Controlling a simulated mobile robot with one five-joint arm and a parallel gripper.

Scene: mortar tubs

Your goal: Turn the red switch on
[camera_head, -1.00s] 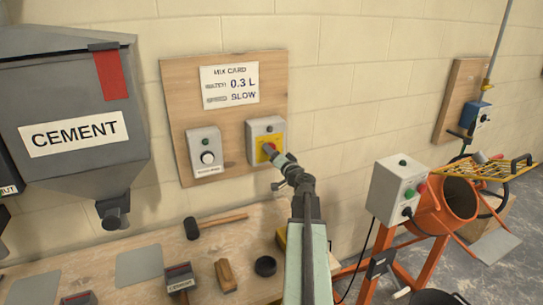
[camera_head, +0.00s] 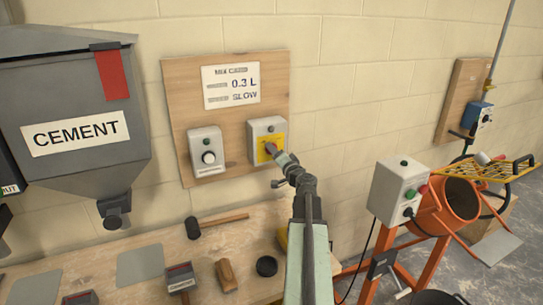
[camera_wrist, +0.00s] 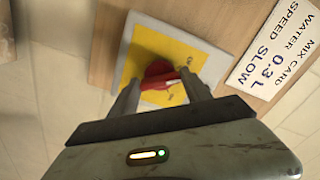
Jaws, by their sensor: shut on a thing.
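The red switch (camera_wrist: 158,75) is a red knob on a yellow plate (camera_wrist: 185,52) in the wrist view. The plate is on the front of a grey box (camera_head: 267,127), fixed to the wooden board on the wall in the head view. My gripper (camera_wrist: 160,88) is at the knob, with one finger on either side, shut on it. In the head view my gripper (camera_head: 274,151) reaches up to the yellow plate and covers most of the knob. The knob's exact angle is partly hidden and blurred.
The mix card (camera_head: 231,86) is above. A cement hopper (camera_head: 75,110) hangs at left. A mallet (camera_head: 215,224) lies on the bench below. An orange mixer (camera_head: 455,212) stands at right.

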